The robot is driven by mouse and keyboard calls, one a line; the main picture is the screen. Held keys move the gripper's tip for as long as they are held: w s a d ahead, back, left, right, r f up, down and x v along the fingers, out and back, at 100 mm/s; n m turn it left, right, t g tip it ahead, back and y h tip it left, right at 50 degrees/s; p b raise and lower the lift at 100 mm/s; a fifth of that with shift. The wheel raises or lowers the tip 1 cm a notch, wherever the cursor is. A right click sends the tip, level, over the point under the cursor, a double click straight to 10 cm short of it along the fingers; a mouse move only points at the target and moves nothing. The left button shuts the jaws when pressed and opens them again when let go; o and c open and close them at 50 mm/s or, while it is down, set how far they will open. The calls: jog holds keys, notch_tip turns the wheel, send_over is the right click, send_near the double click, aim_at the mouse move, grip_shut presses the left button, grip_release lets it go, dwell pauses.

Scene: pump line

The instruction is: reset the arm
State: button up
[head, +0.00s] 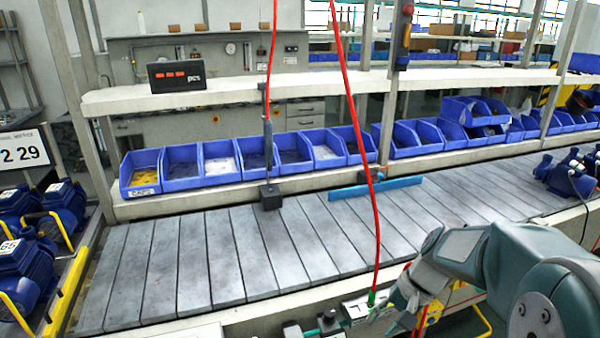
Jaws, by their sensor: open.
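My arm reaches in from the lower right. My gripper (393,303) is at its end, low in the picture at the near edge of the conveyor. It is small and partly hidden by my wrist. It is open, and I see nothing held in it. A grey block with a green fitting (358,307) is just left of it, under a hanging red hose (364,165); I cannot tell whether the gripper touches the block.
A grey slatted conveyor (190,262) runs across, with a blue bar (376,188) and a dark block (270,196) at its far side. Blue bins (222,160) line the shelf behind. Blue motors (30,270) stand left, blue pumps (572,175) right. The conveyor's middle is clear.

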jog(key=s+r+n+t+h, duration=0.5)
jog(key=s+r, duration=0.5)
jog(key=s, duration=0.4)
jog(key=shift+a+r+t+h, duration=0.2)
jog(key=shift+a+t+h, duration=0.15)
jog(key=shift+t, duration=0.35)
